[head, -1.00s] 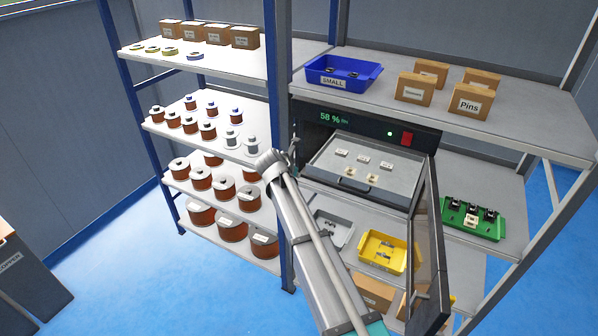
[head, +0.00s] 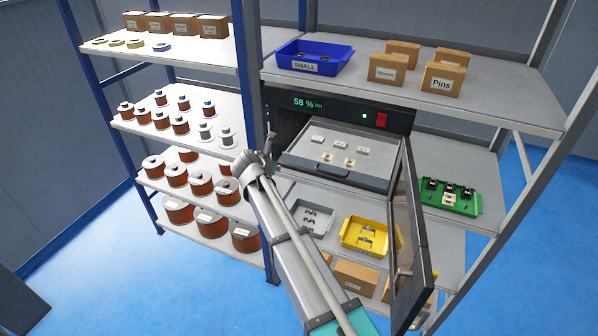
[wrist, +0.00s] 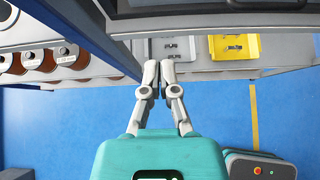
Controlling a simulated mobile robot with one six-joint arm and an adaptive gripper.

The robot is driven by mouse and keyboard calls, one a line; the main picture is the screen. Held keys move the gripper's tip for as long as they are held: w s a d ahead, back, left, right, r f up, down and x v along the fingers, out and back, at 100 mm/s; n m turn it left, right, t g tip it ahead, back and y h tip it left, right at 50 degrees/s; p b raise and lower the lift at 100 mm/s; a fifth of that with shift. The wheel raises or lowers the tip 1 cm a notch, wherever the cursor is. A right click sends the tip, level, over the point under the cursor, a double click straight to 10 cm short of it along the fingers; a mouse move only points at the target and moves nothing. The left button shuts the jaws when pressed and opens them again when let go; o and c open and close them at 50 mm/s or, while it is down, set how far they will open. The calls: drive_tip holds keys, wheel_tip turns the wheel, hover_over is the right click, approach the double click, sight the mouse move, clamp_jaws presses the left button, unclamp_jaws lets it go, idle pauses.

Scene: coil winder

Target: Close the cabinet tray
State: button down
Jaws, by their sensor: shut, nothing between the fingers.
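The cabinet tray (head: 345,166) is a flat grey drawer with a dark handle (head: 333,171) on its front edge. It is pulled out of the dark cabinet (head: 343,109) and carries several small pale parts. The cabinet's glass door (head: 408,235) stands open at the right. My gripper (head: 268,143) is left of the tray's front edge, near the blue shelf post. In the wrist view, my gripper (wrist: 158,72) is shut and empty, fingers together, below the grey front edge in the picture. The handle is partly visible at the top. I cannot tell if the fingers touch anything.
A grey bin (head: 311,217) and a yellow bin (head: 364,236) sit on the shelf below the tray. A green tray (head: 449,197) stands right of the open door. Blue floor lies in front.

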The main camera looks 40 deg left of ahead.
sight(305, 164)
drive_tip(key=s+d+f+t+y+b, duration=0.1)
drive_tip(key=d+f+t+b, duration=0.2)
drive_tip(key=b, duration=0.5)
drive_tip(key=shift+s+d+f+t, duration=0.25)
drive_tip(key=shift+d+t, duration=0.25)
drive_tip(key=shift+d, duration=0.6)
drive_tip(key=shift+w+a, duration=0.1)
drive_tip(key=b+x, duration=0.1)
drive_tip(key=x, duration=0.3)
drive_tip(key=b+x, duration=0.1)
drive_tip(key=x, duration=0.3)
drive_tip(key=b+x, duration=0.1)
drive_tip(key=x, duration=0.3)
drive_tip(key=shift+w+a+r, duration=0.1)
drive_tip(key=shift+r, duration=0.25)
drive_tip(key=shift+w+a, duration=0.15)
drive_tip(key=shift+w, duration=0.7)
